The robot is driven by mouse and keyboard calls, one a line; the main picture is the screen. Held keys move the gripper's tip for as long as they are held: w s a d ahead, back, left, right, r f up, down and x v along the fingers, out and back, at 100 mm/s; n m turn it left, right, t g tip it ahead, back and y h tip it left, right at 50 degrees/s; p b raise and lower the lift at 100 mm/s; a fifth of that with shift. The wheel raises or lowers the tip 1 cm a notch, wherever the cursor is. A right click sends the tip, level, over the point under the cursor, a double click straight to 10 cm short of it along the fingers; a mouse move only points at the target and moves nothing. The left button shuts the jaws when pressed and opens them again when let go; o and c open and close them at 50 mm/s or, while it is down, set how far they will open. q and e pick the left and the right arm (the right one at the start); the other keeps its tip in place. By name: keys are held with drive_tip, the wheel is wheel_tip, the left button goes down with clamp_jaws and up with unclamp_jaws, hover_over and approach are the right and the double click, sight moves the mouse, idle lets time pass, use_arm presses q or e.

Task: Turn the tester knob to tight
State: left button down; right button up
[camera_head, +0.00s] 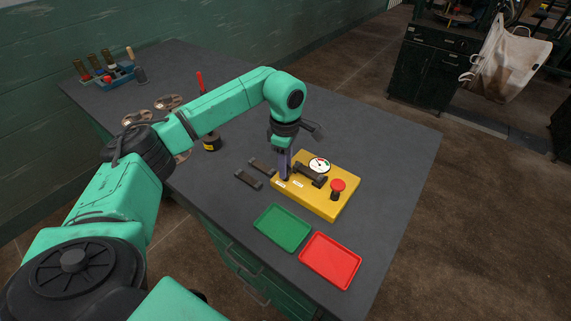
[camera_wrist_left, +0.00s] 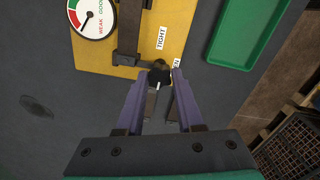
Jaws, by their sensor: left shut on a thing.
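The yellow tester (camera_head: 325,205) lies on the grey bench and carries a round gauge (camera_head: 319,165), a dark clamp and a red button (camera_head: 338,187). In the left wrist view, the black knob (camera_wrist_left: 160,76) sits at the tester's edge with a white mark pointing toward the gripper. A TIGHT label (camera_wrist_left: 162,38) lies above the knob; another label ending in N is partly hidden. My left gripper (camera_head: 286,177) points down at the knob, its purple fingers (camera_wrist_left: 161,84) closed around it. The gauge (camera_wrist_left: 92,17) reads WEAK and GOOD; its needle is near the red part.
A green tray (camera_head: 283,228) and a red tray (camera_head: 330,260) lie in front of the tester. Dark bars (camera_head: 248,179) lie left of it. A blue tool rack (camera_head: 112,76) and metal parts stand farther back. A white bag (camera_head: 508,62) hangs at upper right.

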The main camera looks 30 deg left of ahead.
use_arm(q)
drive_tip(key=c, duration=0.7)
unclamp_jaws()
drive_tip(key=shift+w+r, duration=0.15)
drive_tip(key=shift+r, duration=0.05)
drive_tip(key=shift+o, duration=0.8)
wheel_tip(320, 180, up, 14)
drive_tip(key=shift+r, duration=0.25)
